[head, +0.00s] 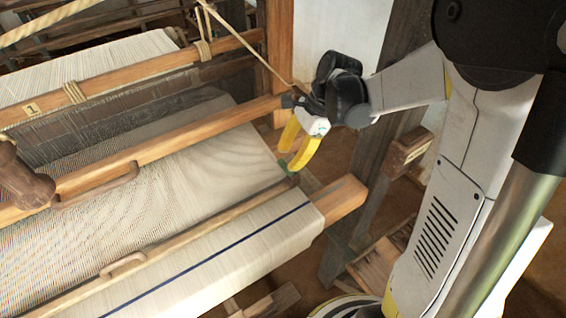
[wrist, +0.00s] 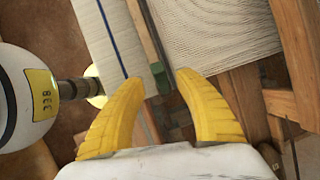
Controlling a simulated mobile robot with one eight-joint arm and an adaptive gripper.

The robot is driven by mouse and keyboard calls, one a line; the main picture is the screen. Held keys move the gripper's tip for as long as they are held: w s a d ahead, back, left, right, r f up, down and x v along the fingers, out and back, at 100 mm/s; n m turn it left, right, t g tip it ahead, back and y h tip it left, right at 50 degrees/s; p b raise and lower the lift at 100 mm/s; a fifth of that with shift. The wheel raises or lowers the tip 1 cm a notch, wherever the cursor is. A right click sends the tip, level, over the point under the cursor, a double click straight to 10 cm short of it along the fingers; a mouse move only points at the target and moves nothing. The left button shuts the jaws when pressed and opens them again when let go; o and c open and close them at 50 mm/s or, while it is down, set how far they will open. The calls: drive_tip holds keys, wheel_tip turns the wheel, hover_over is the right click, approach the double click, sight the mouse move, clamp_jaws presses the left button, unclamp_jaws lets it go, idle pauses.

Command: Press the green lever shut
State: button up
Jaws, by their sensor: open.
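The green lever (head: 284,169) is small and sits at the right end of a wooden bar across the cloth. In the wrist view the green lever (wrist: 160,76) shows just beyond the gap between my fingers. My gripper (head: 290,157) has yellow fingers and is open and empty, with its tips close to the lever. In the wrist view my gripper (wrist: 158,78) has its two fingers spread wide. I cannot tell whether a fingertip touches the lever. The lever's exact angle is too small to make out.
White cloth with a blue stripe (head: 215,255) lies over the front beam. A wooden beam (head: 165,145) with a handle (head: 100,187) crosses behind it. A wooden post (head: 380,130) stands right of my gripper. Brown floor lies below at the right.

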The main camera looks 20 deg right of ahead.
sight(284, 166)
drive_tip(key=shift+x, duration=1.95)
clamp_jaws()
